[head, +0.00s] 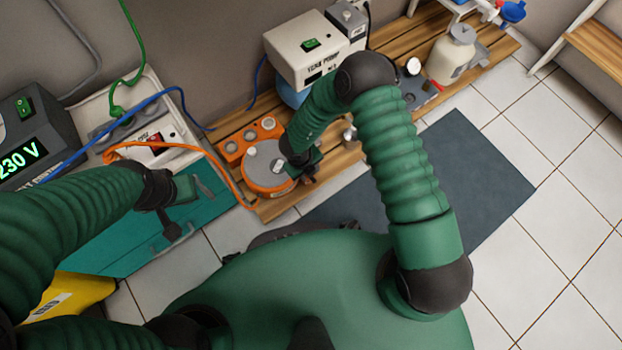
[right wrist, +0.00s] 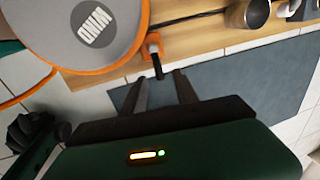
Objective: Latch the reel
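The reel (head: 266,165) is a round grey disc with an orange rim on the wooden bench, and an orange cable runs from it to the left. In the right wrist view the reel (right wrist: 85,28) shows a white label, and an orange block with a black pin (right wrist: 155,55) sticks out at its right edge. My right gripper (head: 308,178) is at the reel's right side. In its wrist view the right gripper (right wrist: 160,88) has its two fingers apart, with the black pin just beyond the gap. My left gripper (head: 172,228) hangs over the teal case; its fingers are unclear.
The teal case (head: 130,235) stands left of the bench. An orange box with round knobs (head: 248,138) sits behind the reel. A white pump (head: 308,48) and a pale bottle (head: 452,55) stand along the wooden bench (head: 340,155). A grey mat (head: 480,175) lies on the tiles.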

